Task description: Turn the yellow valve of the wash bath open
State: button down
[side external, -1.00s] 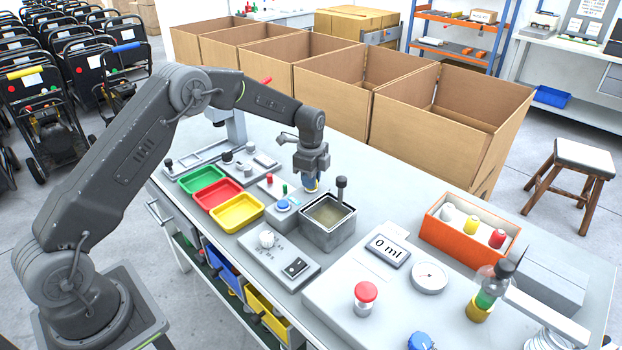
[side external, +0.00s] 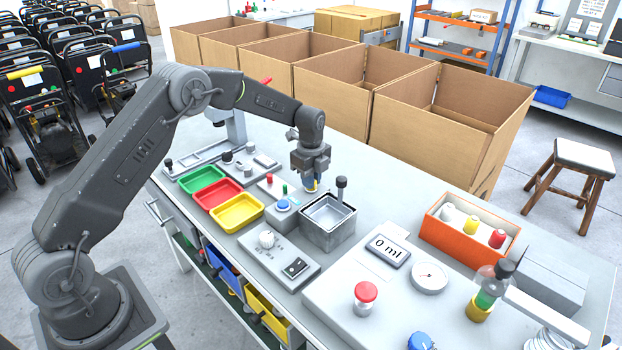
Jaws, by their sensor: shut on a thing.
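The wash bath (side external: 327,232) is a grey square metal tank in the middle of the bench, and its inside now looks pale and shiny. My gripper (side external: 311,187) points down at the bath's back left corner. It is shut on the yellow valve (side external: 316,186), of which only a small yellow bit shows between and beside the fingers. The rest of the valve is hidden by the gripper. A dark knobbed post (side external: 341,188) stands at the bath's back right edge, close to my gripper.
Left of the bath are a blue button box (side external: 283,206) and green, red and yellow trays (side external: 237,211). In front is a panel with a white knob (side external: 267,239). An orange box of spools (side external: 468,232) and a 0 ml display (side external: 388,250) stand to the right. Large cardboard boxes (side external: 415,115) line the back.

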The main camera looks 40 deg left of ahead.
jog(key=c, duration=1.1)
grip_release()
jog(key=shift+c, duration=0.2)
notch_tip(320, 180, up, 14)
